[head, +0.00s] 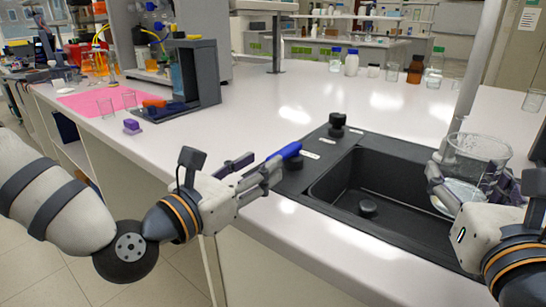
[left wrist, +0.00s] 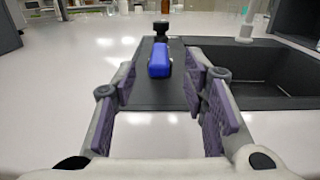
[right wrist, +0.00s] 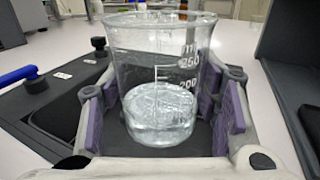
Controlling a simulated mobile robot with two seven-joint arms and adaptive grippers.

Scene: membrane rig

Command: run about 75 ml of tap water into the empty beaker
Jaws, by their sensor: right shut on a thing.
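The clear glass beaker (head: 478,152) is upright over the right part of the sink (head: 335,185). My right gripper (head: 470,185) is shut around it. In the right wrist view the beaker (right wrist: 160,70) holds clear liquid (right wrist: 160,115) in its lower part, below the 200 mark. I cannot tell whether water is running into it. The pale tap column (head: 477,65) rises behind the beaker; its outlet is not clear. The blue tap lever (head: 286,152) is at the sink's left edge. My left gripper (head: 255,170) is open just short of it; the lever (left wrist: 159,60) shows ahead, between the fingers.
A black knob (head: 337,122) stands on the sink's back left rim. Several bottles and a brown jar (head: 415,69) stand at the back. A pink mat (head: 90,101) and a dark stand (head: 195,75) are at the left.

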